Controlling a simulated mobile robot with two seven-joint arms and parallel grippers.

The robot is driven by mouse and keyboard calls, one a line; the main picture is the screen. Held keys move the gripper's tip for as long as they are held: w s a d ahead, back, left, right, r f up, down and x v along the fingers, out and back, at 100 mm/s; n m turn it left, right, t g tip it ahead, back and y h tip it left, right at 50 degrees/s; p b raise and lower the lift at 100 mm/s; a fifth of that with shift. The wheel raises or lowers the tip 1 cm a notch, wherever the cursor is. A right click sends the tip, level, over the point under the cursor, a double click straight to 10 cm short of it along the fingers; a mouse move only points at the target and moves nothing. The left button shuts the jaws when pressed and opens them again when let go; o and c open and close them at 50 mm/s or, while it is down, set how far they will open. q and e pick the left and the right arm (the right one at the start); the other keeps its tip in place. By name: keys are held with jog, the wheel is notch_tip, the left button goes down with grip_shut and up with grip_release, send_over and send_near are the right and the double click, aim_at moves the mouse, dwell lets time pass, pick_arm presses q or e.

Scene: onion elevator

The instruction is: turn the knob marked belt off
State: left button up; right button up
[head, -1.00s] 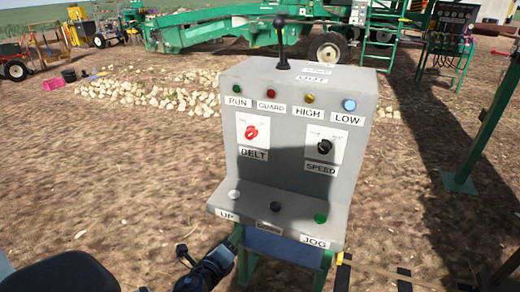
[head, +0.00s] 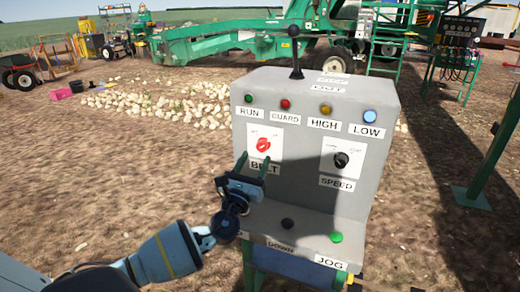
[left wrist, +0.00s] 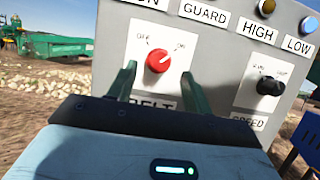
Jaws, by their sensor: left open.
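The red belt knob (head: 263,145) sits on a white plate above the BELT label (head: 265,168) on the grey console's front. In the left wrist view the knob (left wrist: 158,61) has a pale mark pointing up and right, towards the ON lettering; OFF is at upper left. My left gripper (head: 253,161) is open and empty, its green fingers pointing at the panel just below the knob. In the left wrist view the gripper's fingertips (left wrist: 159,68) stand either side of the knob's lower part. I cannot tell how deep they reach. My right gripper is out of view.
The black speed knob (head: 341,159) is to the right. Indicator lamps line the top, below a black lever (head: 294,50). The lower ledge has a black button (head: 287,224) and a green button (head: 336,237); my left arm hides its left end.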

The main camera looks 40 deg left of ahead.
aim_at(261, 149)
pick_arm(q)
jog(key=shift+x, duration=2.4)
jog(key=shift+c, duration=0.4)
jog(key=c, duration=0.9)
